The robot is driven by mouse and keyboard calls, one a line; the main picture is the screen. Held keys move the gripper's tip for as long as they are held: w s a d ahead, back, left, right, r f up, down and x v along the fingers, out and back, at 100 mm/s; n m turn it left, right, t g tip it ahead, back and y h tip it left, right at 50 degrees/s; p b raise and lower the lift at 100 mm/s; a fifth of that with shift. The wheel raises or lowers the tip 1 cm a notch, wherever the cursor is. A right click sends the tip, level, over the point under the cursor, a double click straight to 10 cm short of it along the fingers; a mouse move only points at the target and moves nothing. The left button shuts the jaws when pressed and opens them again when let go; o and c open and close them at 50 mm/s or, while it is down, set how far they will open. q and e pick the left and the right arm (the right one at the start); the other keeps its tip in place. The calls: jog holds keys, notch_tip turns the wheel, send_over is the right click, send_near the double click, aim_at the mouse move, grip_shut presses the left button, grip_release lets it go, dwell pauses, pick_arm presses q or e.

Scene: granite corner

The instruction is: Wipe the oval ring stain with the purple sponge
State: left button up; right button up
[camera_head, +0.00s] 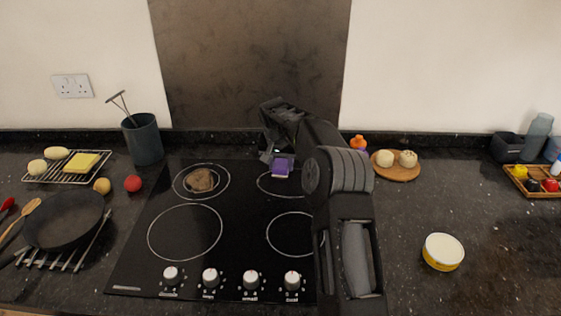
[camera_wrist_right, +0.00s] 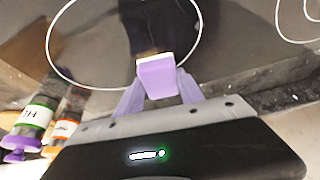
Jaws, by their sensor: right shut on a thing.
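The purple sponge (camera_head: 281,168) is gripped by my right gripper (camera_head: 280,155) over the back right burner ring of the black hob. In the right wrist view the sponge (camera_wrist_right: 158,78) sits between the fingers of the gripper (camera_wrist_right: 158,92), its pale face toward the hob. I cannot tell whether it touches the glass. A brown, roundish stain (camera_head: 201,180) lies inside the back left burner ring, to the left of the sponge. My left gripper is not in view.
The hob (camera_head: 240,225) has several knobs along its front. A dark utensil pot (camera_head: 143,140) stands behind it at left, and a pan (camera_head: 64,220) sits at far left. A wooden board with buns (camera_head: 395,172) and a yellow-sided tub (camera_head: 443,252) are at right.

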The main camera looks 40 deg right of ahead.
jog(key=shift+w+d, duration=0.2)
jog(key=shift+w, duration=0.05)
jog(key=shift+r+p, duration=2.2)
jog(key=shift+r, duration=0.75)
jog(key=shift+r+p, duration=1.15)
jog(key=shift+r, duration=0.4)
notch_tip(320, 180, down, 7)
jog(key=b, duration=0.5)
